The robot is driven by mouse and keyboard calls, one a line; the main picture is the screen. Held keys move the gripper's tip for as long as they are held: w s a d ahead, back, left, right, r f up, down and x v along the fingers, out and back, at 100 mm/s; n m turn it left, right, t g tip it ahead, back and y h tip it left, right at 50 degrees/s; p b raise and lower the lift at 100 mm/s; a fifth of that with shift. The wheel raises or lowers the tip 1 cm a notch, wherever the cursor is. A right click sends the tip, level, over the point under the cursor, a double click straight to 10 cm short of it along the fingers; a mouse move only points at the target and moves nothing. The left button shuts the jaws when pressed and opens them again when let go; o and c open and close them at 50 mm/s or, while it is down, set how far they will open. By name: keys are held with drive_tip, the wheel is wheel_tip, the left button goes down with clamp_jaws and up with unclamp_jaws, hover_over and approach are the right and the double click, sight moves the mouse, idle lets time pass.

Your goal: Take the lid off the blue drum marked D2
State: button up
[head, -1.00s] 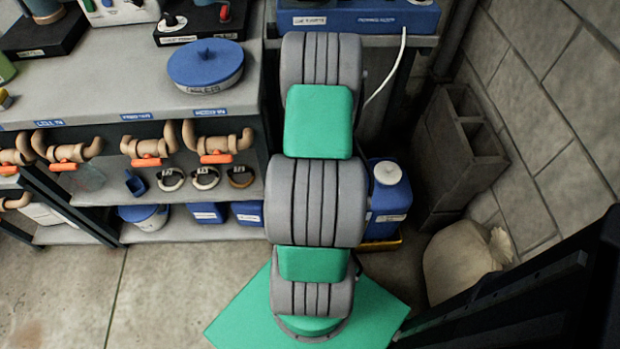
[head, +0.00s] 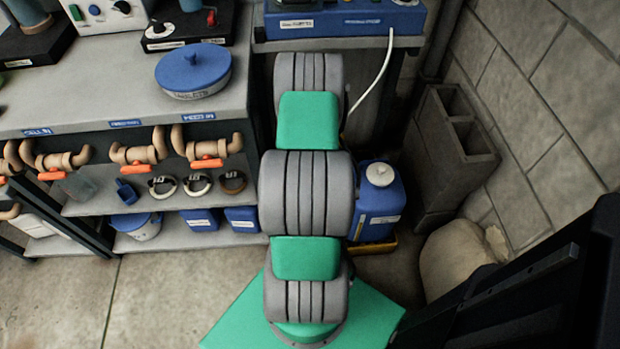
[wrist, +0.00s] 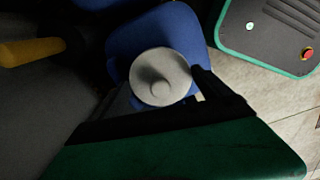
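A blue drum (head: 380,208) with a pale round lid (head: 379,174) stands on the floor just right of my arm, partly hidden by it. Its white label is too small to read. In the wrist view the lid (wrist: 160,77) with its central knob sits on top of the blue drum (wrist: 171,24). My gripper (wrist: 158,92) shows there with its dark fingers apart, and the lid appears between them. I cannot tell whether the fingers touch it or are level with it. My gripper is hidden behind my arm in the head view.
A yellow tray edge (head: 383,246) shows under the drum. Concrete blocks (head: 447,150) and a beige sack (head: 455,258) stand to its right. A workbench (head: 100,92) with pipes and valves is on the left. A white cable (head: 372,85) hangs behind the drum.

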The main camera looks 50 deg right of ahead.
drive_tip(key=c, duration=0.6)
